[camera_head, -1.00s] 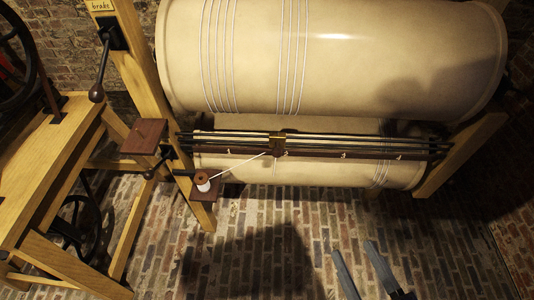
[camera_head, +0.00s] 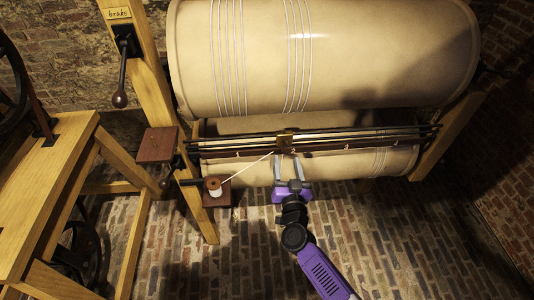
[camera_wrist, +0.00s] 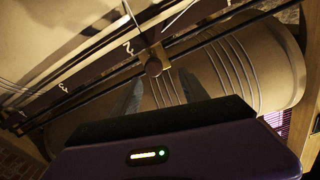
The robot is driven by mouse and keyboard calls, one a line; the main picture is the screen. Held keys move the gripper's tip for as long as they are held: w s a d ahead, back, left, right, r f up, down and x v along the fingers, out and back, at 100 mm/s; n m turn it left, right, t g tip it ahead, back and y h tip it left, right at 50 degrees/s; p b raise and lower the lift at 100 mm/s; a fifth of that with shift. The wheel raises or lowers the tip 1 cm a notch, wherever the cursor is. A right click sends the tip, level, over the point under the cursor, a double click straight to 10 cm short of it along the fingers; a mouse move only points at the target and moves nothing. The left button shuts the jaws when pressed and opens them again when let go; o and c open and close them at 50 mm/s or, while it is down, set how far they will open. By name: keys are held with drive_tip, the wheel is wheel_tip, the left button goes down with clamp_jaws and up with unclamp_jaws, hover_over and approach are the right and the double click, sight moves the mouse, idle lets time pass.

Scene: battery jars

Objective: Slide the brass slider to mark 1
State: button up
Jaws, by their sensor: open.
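The brass slider (camera_head: 286,141) sits on the dark rods in front of the large cream drum. In the wrist view the brass slider (camera_wrist: 159,52) has a round dark red knob (camera_wrist: 153,67) and stands close beside the figure 2 (camera_wrist: 128,47) on the dark red scale strip (camera_wrist: 92,70). My gripper (camera_head: 288,163) is open and just below the slider in the head view. In the wrist view my gripper (camera_wrist: 161,78) has its fingers spread on either side of the knob's line, with the knob near the tips. Contact cannot be told. The figure 1 is not readable.
A pale cord runs from the slider to a spool (camera_head: 214,187) on a small bracket at the left. A wooden post with a brake lever (camera_head: 121,75) stands left of the drum (camera_head: 380,60).

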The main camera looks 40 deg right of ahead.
sight(287, 152)
drive_tip(key=shift+n, duration=0.3)
drive_tip(key=shift+s+d+f+b+x, duration=0.15)
drive_tip(key=shift+b+x, duration=0.1)
drive_tip(key=shift+x, duration=1)
drive_tip(key=shift+d+f+b+x, duration=0.15)
drive_tip(key=shift+b+x, duration=0.15)
drive_tip(key=shift+x, duration=0.95)
drive_tip(key=shift+s+d+f+b+x, duration=0.1)
drive_tip(key=shift+f+b+x, duration=0.15)
drive_tip(key=shift+x, duration=0.95)
clamp_jaws()
